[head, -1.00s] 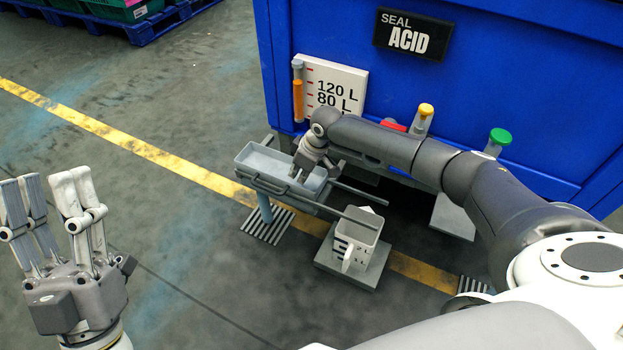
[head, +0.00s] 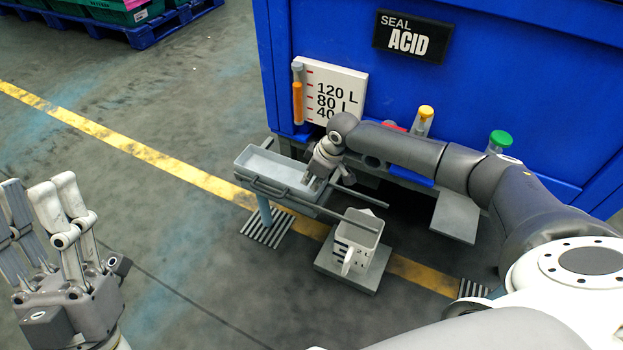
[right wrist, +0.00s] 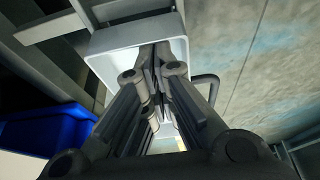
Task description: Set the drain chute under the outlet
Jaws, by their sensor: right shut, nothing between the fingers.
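The drain chute (head: 262,162) is a shallow grey trough with a bar handle on its near side, seated on rails in front of the blue tank (head: 330,40). My right gripper (head: 311,181) is shut and empty, fingers pointing down at the chute's right end. In the right wrist view its fingertips (right wrist: 155,50) are together inside or just above the pale chute walls (right wrist: 105,45); contact is unclear. I cannot make out the outlet; my right arm covers part of the tank's lower front. My left gripper (head: 38,190) is open and empty at the left, away from the chute.
A striped measuring jug (head: 360,232) stands on a grey plate (head: 345,272) at the rails' right end. Yellow (head: 426,111) and green (head: 500,138) knobs and a partly hidden red one line the tank. A level scale (head: 345,80) hangs above.

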